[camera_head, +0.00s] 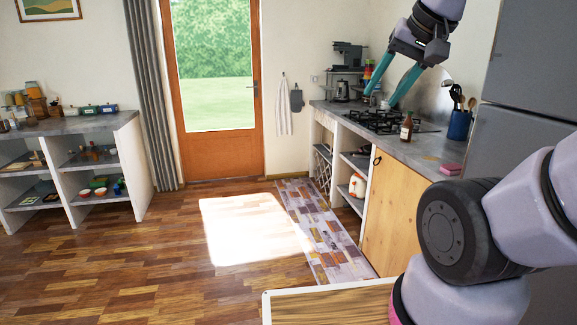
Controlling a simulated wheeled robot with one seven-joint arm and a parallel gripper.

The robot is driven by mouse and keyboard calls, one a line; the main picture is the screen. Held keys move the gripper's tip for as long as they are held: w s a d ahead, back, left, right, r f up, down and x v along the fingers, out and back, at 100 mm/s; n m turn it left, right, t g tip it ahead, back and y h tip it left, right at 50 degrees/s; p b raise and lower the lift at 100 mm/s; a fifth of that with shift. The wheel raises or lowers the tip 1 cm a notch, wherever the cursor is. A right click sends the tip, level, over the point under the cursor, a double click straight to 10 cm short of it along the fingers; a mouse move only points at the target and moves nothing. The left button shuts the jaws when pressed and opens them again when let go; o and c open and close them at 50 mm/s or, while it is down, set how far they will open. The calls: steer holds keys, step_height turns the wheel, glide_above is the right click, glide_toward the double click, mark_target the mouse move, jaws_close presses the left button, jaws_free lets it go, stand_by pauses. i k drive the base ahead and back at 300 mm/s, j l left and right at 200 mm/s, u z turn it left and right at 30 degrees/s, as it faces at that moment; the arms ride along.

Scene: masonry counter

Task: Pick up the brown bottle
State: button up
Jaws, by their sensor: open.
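The brown bottle (407,127) stands upright near the front edge of the grey masonry counter (428,152), just in front of the hob. It has a pale label and a light cap. My gripper (384,86) hangs above the counter from the upper right, its two teal fingers spread wide and pointing down and left. No object shows between the fingers. The fingertips look higher than the bottle and to its left in the picture; how far apart they are in depth, I cannot tell.
A black gas hob (375,120) lies behind the bottle. A blue utensil pot (459,125) and a pink sponge (451,169) stand to its right. A tall grey fridge (530,60) bounds the counter at right. A coffee machine (347,56) is at the back. The floor left is clear.

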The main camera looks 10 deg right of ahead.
mark_target(408, 125)
steer(key=i+z, duration=0.15)
steer(key=i, duration=0.45)
steer(key=i+j+z, duration=0.15)
steer(key=i, duration=0.5)
steer(key=i+j+z, duration=0.15)
steer(key=i, duration=0.45)
steer(key=i+z, duration=0.3)
steer(key=i, duration=0.25)
steer(key=i+j+z, duration=0.3)
steer(key=i, duration=0.25)
steer(key=i+l, duration=0.05)
steer(key=l, duration=0.05)
